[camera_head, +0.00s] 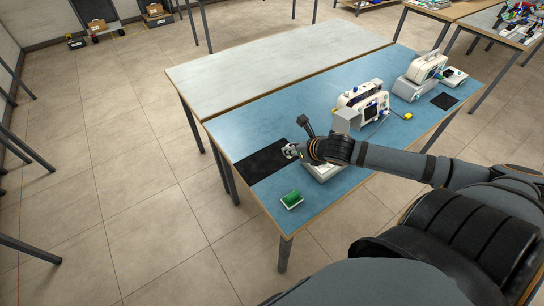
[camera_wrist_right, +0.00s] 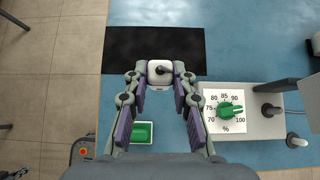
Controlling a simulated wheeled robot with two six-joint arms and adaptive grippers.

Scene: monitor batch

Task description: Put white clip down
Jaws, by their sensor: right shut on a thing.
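The white clip (camera_wrist_right: 161,74), a small white block with a dark part on it, sits between the fingertips of my right gripper (camera_wrist_right: 160,84) in the right wrist view. My right gripper is shut on it. In that view the clip overlaps the near edge of the black mat (camera_wrist_right: 155,42); its height above the table is hard to tell. In the head view the right gripper (camera_head: 292,151) is at the right end of the black mat (camera_head: 260,162), and the clip is small there. My left gripper is not in view.
A white box with a green percent dial (camera_wrist_right: 224,110) stands close right of the gripper. A green block in a white holder (camera_head: 291,199) lies near the table's front edge. Monitors (camera_head: 362,103) stand farther right. The blue table (camera_head: 250,125) is clear behind the mat.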

